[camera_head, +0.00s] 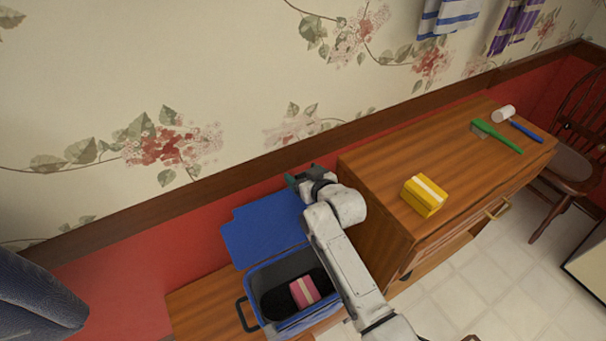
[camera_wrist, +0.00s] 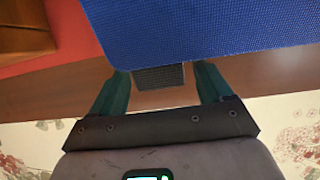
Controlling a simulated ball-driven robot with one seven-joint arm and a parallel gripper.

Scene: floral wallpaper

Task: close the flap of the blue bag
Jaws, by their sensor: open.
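The blue bag (camera_head: 285,265) stands open on a low wooden surface. Its blue flap (camera_head: 262,230) is swung back towards the wall. Inside the bag are a pink block with a pale band (camera_head: 304,291) and a dark oval thing (camera_head: 276,304). My gripper (camera_head: 297,179) is beside the flap's upper right corner. In the wrist view, the flap (camera_wrist: 200,28) fills the upper part, and a grey tab (camera_wrist: 160,78) at its edge lies between the two green fingers of my open gripper (camera_wrist: 160,71). The fingertips are partly hidden by the flap; contact cannot be told.
A wooden cabinet (camera_head: 385,215) stands right of the bag, close to my arm. On it are a yellow box (camera_head: 424,196), a green brush (camera_head: 497,136), a blue-handled thing (camera_head: 526,131) and a white cylinder (camera_head: 503,113). A wooden chair (camera_head: 570,170) is far right.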

